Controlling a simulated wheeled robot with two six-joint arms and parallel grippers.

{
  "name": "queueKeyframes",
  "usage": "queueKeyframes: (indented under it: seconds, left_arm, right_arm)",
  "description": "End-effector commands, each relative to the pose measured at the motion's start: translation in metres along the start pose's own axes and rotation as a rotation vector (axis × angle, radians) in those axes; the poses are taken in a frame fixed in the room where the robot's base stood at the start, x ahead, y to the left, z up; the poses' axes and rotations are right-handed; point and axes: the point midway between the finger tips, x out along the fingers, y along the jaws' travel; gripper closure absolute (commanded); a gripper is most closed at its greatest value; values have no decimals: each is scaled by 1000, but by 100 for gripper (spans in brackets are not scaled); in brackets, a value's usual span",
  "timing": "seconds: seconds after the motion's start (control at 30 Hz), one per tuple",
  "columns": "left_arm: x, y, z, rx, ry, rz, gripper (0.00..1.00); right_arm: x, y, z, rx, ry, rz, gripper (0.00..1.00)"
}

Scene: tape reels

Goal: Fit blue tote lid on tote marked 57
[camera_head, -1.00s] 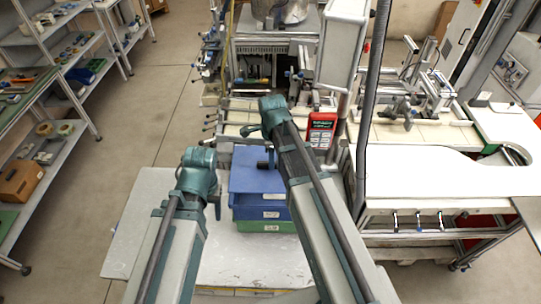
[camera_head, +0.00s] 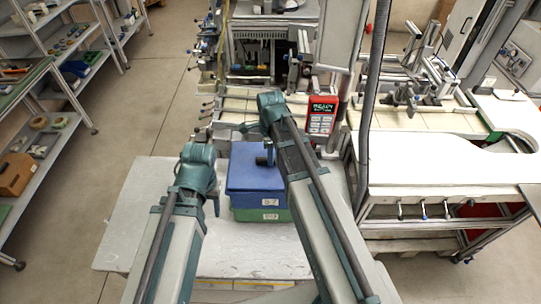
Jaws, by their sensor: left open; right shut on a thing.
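The blue tote lid (camera_head: 247,178) is a flat blue panel near the middle of the head view. My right gripper (camera_head: 265,157) is over its upper right part, shut on the lid; the arm partly hides the grip. The lid lies over a blue tote (camera_head: 250,201) with a white label on its front, too small to read. I cannot tell whether lid and tote rim touch. A green tote (camera_head: 250,215) with another label is under the blue one. My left gripper (camera_head: 216,202) is open by the lid's left edge, mostly hidden by its own wrist.
The totes stand on a pale worn tabletop (camera_head: 140,225), clear to their left and in front. A red device with a display (camera_head: 320,115) is behind on the right. A white workbench (camera_head: 430,160) is at right; shelves (camera_head: 60,80) line the left.

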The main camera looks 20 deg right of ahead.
Motion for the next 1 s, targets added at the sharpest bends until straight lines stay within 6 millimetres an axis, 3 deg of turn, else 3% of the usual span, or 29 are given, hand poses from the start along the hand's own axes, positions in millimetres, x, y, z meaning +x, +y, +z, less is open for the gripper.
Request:
queueKeyframes:
  seconds: [0.13,0.47,0.5,0.67,1.0]
  left_arm:
    - [12,1,-1,-1,1,0,45]
    - [13,1,-1,-2,1,0,45]
    - [13,1,-1,-2,1,0,45]
    - [13,1,-1,-2,1,0,45]
    - [12,1,-1,-1,1,0,45]
  right_arm:
    - [12,0,0,0,0,0,100]
    - [13,0,0,0,0,0,100]
    - [13,0,0,0,0,0,72]
    - [13,0,0,0,0,0,43]
    - [12,0,0,0,0,0,41]
